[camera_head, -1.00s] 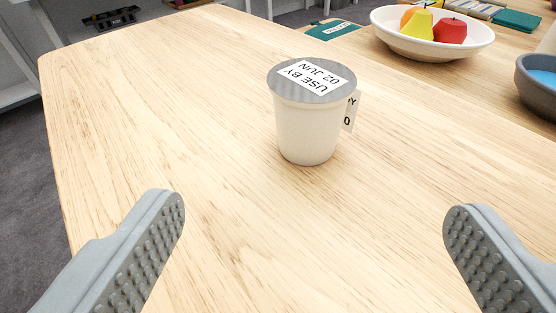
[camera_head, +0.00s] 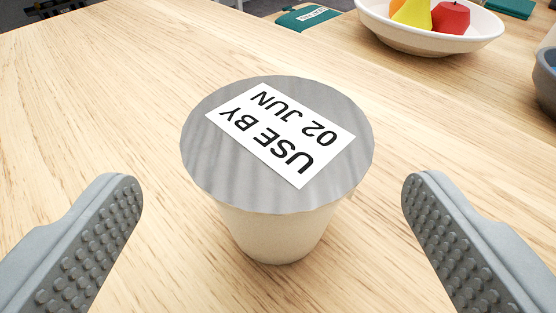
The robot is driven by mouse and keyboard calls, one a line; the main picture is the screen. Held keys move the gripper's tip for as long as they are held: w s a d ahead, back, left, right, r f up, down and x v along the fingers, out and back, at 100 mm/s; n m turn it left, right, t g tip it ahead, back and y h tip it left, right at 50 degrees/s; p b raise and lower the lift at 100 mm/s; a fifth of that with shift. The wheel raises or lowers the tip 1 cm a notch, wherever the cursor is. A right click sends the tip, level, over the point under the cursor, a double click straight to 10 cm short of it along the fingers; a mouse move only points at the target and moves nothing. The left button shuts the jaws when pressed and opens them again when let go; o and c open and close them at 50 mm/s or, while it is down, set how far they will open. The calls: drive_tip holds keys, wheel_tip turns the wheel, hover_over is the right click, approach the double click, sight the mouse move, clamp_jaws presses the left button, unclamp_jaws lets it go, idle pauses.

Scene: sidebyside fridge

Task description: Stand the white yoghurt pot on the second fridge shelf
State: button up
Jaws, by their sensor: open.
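The white yoghurt pot (camera_head: 277,235) stands upright on a light wooden table (camera_head: 80,130). It has a grey lid with a white label reading "USE BY 02 JUN". My gripper (camera_head: 272,195) is open, with one grey studded finger to the left of the pot and one to the right. Clear gaps show between both fingers and the pot, and neither finger touches it. The fridge and its shelves are not in view.
A white bowl with fruit (camera_head: 432,42) stands at the back right. A dark grey bowl (camera_head: 546,85) is partly cut off at the right edge. A green item with a label (camera_head: 307,17) lies at the back. The table around the pot is clear.

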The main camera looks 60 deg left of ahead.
sight(277, 128)
drive_tip(key=x, duration=0.5)
drive_tip(key=shift+w+r, duration=0.15)
drive_tip(key=shift+r, duration=0.2)
drive_tip(key=c, duration=1.2)
drive_tip(key=shift+c, duration=0.2)
drive_tip(key=shift+r, duration=0.1)
wheel_tip(277, 128, up, 10)
drive_tip(key=shift+f, duration=0.1)
